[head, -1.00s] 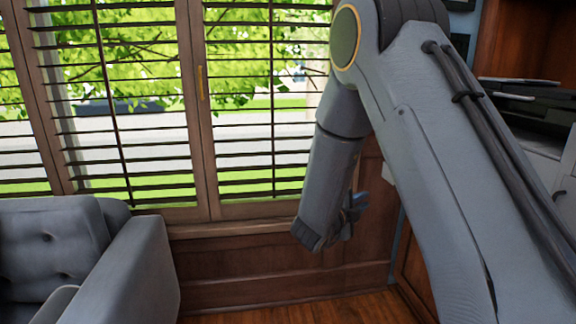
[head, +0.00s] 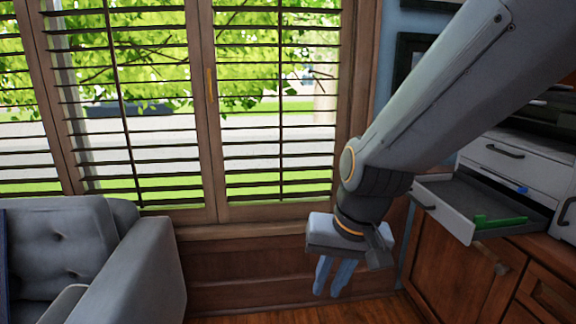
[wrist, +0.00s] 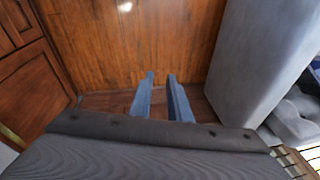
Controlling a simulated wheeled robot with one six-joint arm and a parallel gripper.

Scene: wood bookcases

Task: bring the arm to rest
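My arm (head: 430,95) reaches in from the upper right in the head view and bends down at its wrist. My gripper (head: 329,290) hangs with its blue fingers pointing down, in front of the wood panel below the window. In the wrist view my gripper (wrist: 160,78) shows two blue fingers with a gap between them and nothing in the gap. It is open and empty, above the wooden floor (wrist: 150,45).
An open drawer (head: 455,217) right of my gripper holds a green object (head: 499,222) and a small blue one. Wooden cabinets (head: 460,270) stand below it. A grey armchair (head: 130,265) is at left. A shuttered window (head: 275,110) is behind.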

